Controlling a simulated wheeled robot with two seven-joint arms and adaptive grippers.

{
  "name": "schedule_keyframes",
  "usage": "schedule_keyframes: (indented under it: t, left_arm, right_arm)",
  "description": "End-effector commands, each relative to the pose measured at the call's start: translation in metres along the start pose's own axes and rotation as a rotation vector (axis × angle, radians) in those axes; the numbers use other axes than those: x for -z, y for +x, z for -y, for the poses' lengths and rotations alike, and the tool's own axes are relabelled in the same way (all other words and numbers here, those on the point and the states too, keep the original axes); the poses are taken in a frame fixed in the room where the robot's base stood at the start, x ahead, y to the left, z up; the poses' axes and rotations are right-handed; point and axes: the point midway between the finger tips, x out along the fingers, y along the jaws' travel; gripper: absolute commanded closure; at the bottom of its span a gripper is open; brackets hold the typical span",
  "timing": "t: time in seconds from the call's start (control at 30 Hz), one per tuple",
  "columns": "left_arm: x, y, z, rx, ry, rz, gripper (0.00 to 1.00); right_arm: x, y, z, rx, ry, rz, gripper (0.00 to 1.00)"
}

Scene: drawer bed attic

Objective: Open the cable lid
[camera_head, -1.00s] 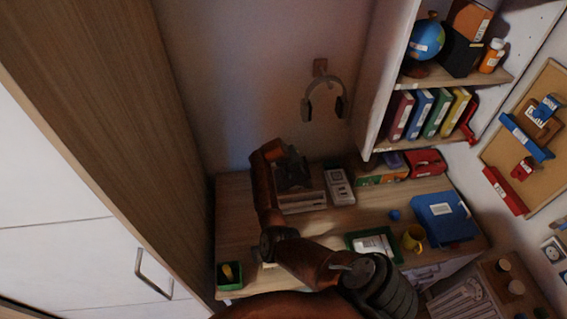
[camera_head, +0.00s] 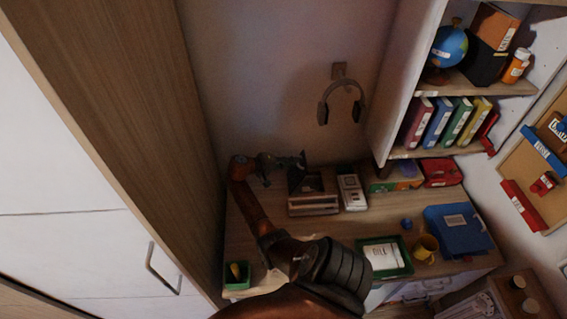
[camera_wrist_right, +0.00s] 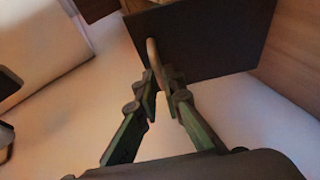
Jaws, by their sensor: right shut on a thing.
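The cable lid (camera_head: 298,178) is a dark flat panel standing tilted up at the left side of a small wooden box (camera_head: 314,209) on the desk. The box's top shows open and dark. In the right wrist view the lid (camera_wrist_right: 215,45) fills the top, with a pale rounded handle (camera_wrist_right: 152,52) at its edge. My right gripper (camera_head: 285,163) is at the lid; in the wrist view its fingertips (camera_wrist_right: 160,78) are closed together at the handle. My left gripper is not in view.
A white device (camera_head: 351,192) stands right of the box. A green tray (camera_head: 402,272), yellow mug (camera_head: 426,247) and blue folder (camera_head: 460,232) lie on the desk's right. Headphones (camera_head: 341,101) hang on the wall above. A tall wooden cabinet side (camera_head: 150,130) borders the left.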

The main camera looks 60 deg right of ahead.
Motion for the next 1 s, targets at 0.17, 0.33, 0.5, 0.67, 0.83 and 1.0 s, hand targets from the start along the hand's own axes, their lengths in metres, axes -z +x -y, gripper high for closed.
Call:
schedule_keyframes:
  t: [0.17, 0.33, 0.5, 0.67, 0.83, 1.0]
  left_arm:
    - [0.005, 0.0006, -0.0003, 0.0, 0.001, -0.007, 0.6]
    - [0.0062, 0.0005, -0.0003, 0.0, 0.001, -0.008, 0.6]
    - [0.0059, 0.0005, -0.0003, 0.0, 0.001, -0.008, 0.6]
    - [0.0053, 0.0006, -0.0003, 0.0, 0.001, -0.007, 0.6]
    - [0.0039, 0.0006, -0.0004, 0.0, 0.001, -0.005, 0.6]
    - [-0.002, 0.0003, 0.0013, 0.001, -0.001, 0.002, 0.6]
  right_arm:
    - [-0.0019, 0.0026, -0.0021, -0.01, -0.001, 0.007, 1.0]
    - [-0.0015, 0.0019, -0.0019, -0.01, -0.002, 0.006, 1.0]
    - [-0.001, 0.0013, -0.0015, -0.009, -0.002, 0.005, 0.88]
    - [-0.0008, 0.0009, -0.0011, -0.009, -0.002, 0.004, 0.77]
    - [-0.0008, 0.0008, -0.0009, -0.008, -0.002, 0.004, 0.74]
    - [-0.0007, -0.0012, -0.0007, -0.008, -0.002, 0.003, 0.74]
